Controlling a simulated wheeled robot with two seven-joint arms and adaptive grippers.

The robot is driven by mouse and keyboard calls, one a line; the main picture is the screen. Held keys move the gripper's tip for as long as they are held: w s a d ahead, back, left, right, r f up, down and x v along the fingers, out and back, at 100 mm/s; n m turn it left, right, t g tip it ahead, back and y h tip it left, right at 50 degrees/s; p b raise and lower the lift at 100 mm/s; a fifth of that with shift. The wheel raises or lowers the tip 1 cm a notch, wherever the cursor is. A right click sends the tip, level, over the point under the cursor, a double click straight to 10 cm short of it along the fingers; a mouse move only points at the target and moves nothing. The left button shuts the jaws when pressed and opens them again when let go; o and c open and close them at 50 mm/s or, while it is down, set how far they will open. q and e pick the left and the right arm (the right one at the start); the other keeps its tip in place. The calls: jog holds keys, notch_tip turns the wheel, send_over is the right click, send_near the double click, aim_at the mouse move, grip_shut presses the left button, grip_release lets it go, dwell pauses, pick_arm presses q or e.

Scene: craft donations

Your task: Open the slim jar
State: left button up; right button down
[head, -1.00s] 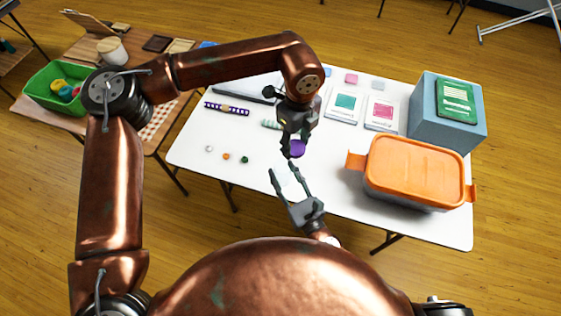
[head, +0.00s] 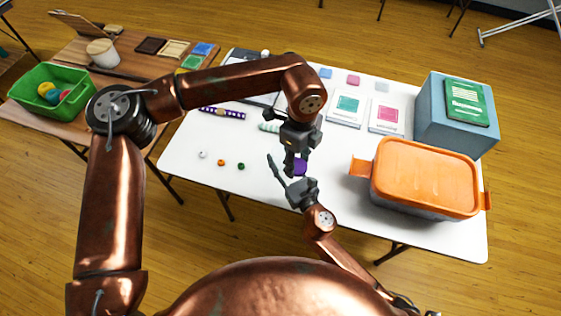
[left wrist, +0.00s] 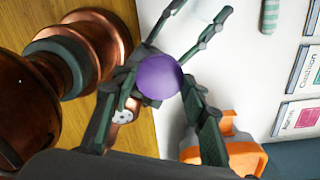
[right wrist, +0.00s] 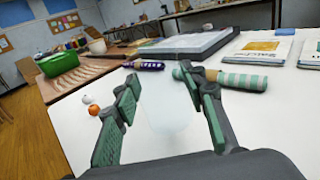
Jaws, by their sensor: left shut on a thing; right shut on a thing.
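The purple lid (head: 300,167) is round and held between the fingertips of my left gripper (head: 295,163). It shows face-on in the left wrist view (left wrist: 158,77). My right gripper (head: 281,161) points away from my body, just below and beside the left one. In the right wrist view my right gripper (right wrist: 160,78) has its fingers on both sides of the slim jar (right wrist: 170,115), a clear, very faint body with no purple on it. In the left wrist view the lid appears over the right gripper's palm, apart from the jar. One right fingertip is hidden in the head view.
An orange-lidded bin (head: 425,180) stands at the table's right, with a blue box (head: 455,115) behind. Small beads (head: 221,162) lie at left. A striped tube (head: 268,127), a purple patterned tube (head: 222,112) and packets (head: 388,115) lie behind.

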aim_at(281, 162)
jog(key=f+b, duration=0.1)
jog(key=f, duration=0.1)
jog(key=w+f+b, duration=0.1)
jog(key=f+b, duration=0.1)
jog(key=shift+f, duration=0.15)
jog(key=shift+s+r, duration=0.15)
jog(key=shift+r, duration=0.1)
jog(key=shift+f, duration=0.15)
jog(key=c, duration=1.7)
grip_release()
jog(key=shift+f, duration=0.1)
jog(key=o, duration=0.5)
